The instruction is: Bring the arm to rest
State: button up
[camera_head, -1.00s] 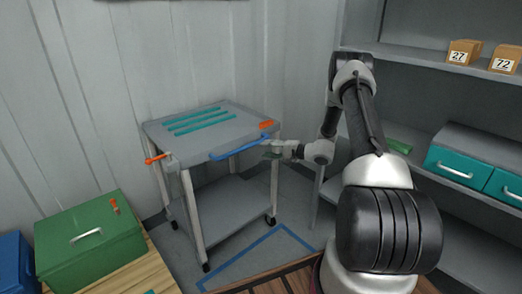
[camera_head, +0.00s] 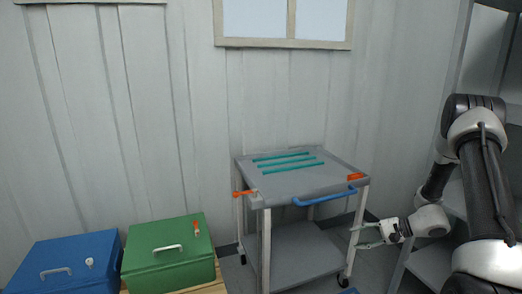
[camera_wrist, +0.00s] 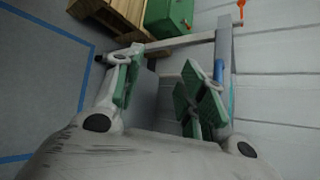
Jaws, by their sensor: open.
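My gripper (camera_head: 356,237) is at the right in the head view, beside the front right leg of the grey cart (camera_head: 320,184) and below its blue handle (camera_head: 325,197). Its jaws are open, with nothing seen between them. In the wrist view my gripper (camera_wrist: 162,85) shows two spread fingers with green pads. Parts of the cart's frame (camera_wrist: 180,44) show beyond the fingers there. I cannot tell whether a finger touches the cart. My arm is bent at the right edge of the head view, partly cut off.
Several teal strips (camera_head: 288,160) lie on the cart top, with an orange piece (camera_head: 355,177) at its right corner. A green box (camera_head: 168,262) and a blue box (camera_head: 65,267) stand at lower left. Grey shelving (camera_head: 432,262) is close behind my arm. Blue tape (camera_wrist: 86,75) marks the floor.

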jog(key=s+r+n+h, duration=1.1)
jog(key=s+r, duration=2)
jog(key=r, duration=0.4)
jog(key=shift+d, duration=0.2)
